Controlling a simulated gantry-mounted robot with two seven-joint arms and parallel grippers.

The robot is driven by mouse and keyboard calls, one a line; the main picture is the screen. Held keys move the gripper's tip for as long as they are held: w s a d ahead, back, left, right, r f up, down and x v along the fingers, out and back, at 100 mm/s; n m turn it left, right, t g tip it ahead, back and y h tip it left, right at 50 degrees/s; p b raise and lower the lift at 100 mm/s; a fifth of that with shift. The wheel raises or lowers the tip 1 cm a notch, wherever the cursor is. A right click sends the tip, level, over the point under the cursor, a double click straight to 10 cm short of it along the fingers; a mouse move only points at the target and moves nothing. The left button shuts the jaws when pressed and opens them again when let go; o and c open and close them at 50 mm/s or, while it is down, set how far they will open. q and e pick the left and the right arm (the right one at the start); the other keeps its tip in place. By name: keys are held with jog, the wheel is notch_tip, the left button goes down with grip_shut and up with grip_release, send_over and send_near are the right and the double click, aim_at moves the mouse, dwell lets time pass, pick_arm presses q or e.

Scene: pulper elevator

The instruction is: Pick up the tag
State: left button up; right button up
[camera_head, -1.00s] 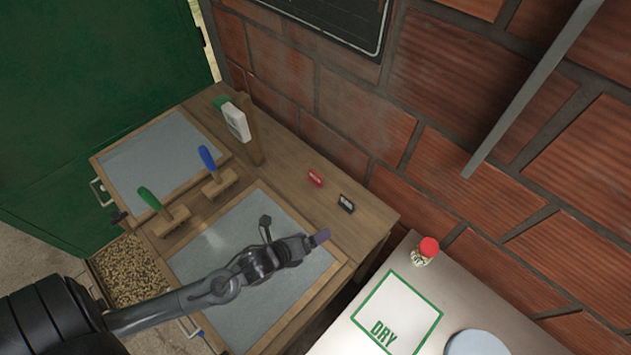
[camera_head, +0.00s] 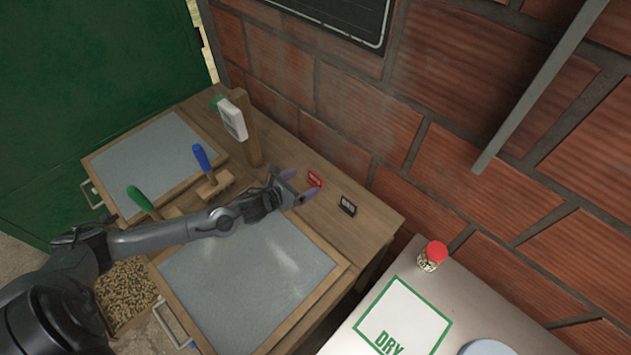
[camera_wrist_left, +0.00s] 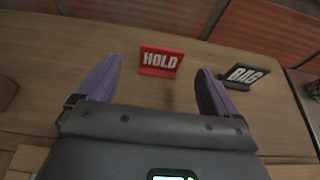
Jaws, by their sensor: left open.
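Two small tags stand on the wooden bench top near the brick wall. One is a red tag (camera_head: 314,179), which reads HOLD in the left wrist view (camera_wrist_left: 161,61). The other is a black tag (camera_head: 347,205), which reads BAG in the left wrist view (camera_wrist_left: 245,76). My left gripper (camera_head: 300,190) is open and empty, its fingertips just short of the red tag. In the left wrist view the red tag lies ahead, between the lines of the two purple fingers. The black tag is just beyond the right finger. My right gripper is not in view.
A wooden post with a white device (camera_head: 233,119) stands left of the tags. Blue-handled (camera_head: 203,158) and green-handled (camera_head: 141,199) tools stand between two framed grey screens. A red-capped jar (camera_head: 433,255) and a DRY sign (camera_head: 402,318) are on the right-hand table.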

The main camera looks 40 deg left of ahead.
aim_at(315, 178)
pick_arm(q)
jog(key=shift+x, duration=3.3)
jog(key=shift+d+f, duration=0.1)
jog(key=shift+s, duration=0.1)
jog(key=shift+c, duration=0.2)
jog(key=c, duration=1)
